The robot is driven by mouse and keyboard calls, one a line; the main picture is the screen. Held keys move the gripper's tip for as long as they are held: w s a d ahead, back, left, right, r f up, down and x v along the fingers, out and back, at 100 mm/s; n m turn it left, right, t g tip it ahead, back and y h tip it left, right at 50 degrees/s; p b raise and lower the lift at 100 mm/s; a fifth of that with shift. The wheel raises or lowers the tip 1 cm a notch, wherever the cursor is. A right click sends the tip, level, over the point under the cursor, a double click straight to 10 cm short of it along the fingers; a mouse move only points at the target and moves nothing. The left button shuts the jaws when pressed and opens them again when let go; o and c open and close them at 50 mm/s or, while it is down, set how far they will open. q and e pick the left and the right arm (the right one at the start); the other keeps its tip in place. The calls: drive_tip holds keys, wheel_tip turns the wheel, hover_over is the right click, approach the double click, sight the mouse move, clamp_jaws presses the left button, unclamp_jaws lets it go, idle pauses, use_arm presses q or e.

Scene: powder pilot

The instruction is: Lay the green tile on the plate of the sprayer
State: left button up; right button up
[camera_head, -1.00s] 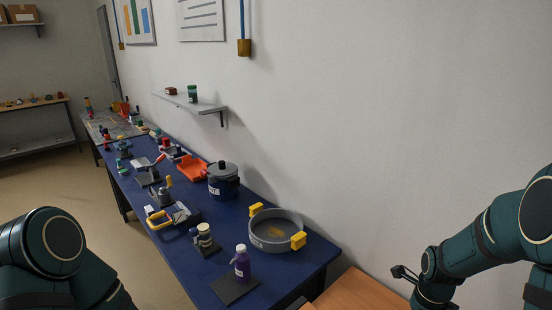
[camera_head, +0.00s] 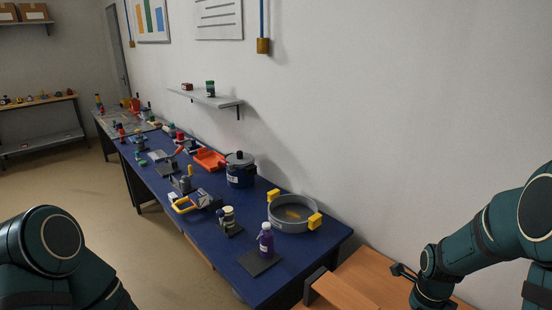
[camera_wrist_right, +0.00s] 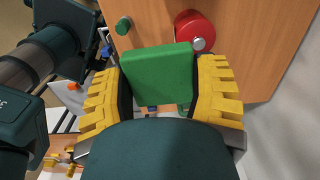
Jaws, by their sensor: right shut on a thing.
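The green tile (camera_wrist_right: 158,75) is a thick flat block in the right wrist view. My right gripper (camera_wrist_right: 160,82), with yellow ribbed fingers, is shut on it, one finger at each side. The tile is held over a wooden surface; its gap to that surface is hard to judge. In the head view the right arm enters at the right, but the tile is not visible. Only an upper part of my left arm shows there at lower left; its gripper is out of frame. I cannot tell which bench item is the sprayer, and its plate is not identifiable.
A blue bench (camera_head: 215,240) along the wall carries a grey round pan (camera_head: 292,214), a dark lidded pot (camera_head: 240,172), a purple bottle (camera_head: 266,238) and an orange tray (camera_head: 208,159). A wooden table (camera_head: 375,280) adjoins it. Floor at left is clear.

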drive_tip(key=a+n, duration=0.1)
drive_tip(key=a+f+n+b, duration=0.1)
drive_tip(key=shift+s+a+f+n, duration=0.1)
drive_tip(key=shift+s+f+n, duration=0.1)
drive_tip(key=shift+n, duration=0.1)
drive_tip(key=w+a+f+n+b, duration=0.1)
drive_tip(key=a+f+n+b, duration=0.3)
drive_tip(key=n, duration=0.8)
drive_tip(key=a+f+n+b, duration=0.5)
drive_tip(key=a+f+n, duration=0.2)
drive_tip(key=a+n, duration=0.4)
drive_tip(key=shift+w+a+f+n, duration=0.3)
drive_tip(key=shift+w+f+n, duration=0.1)
drive_tip(key=shift+n, duration=0.9)
drive_tip(key=shift+d, duration=0.15)
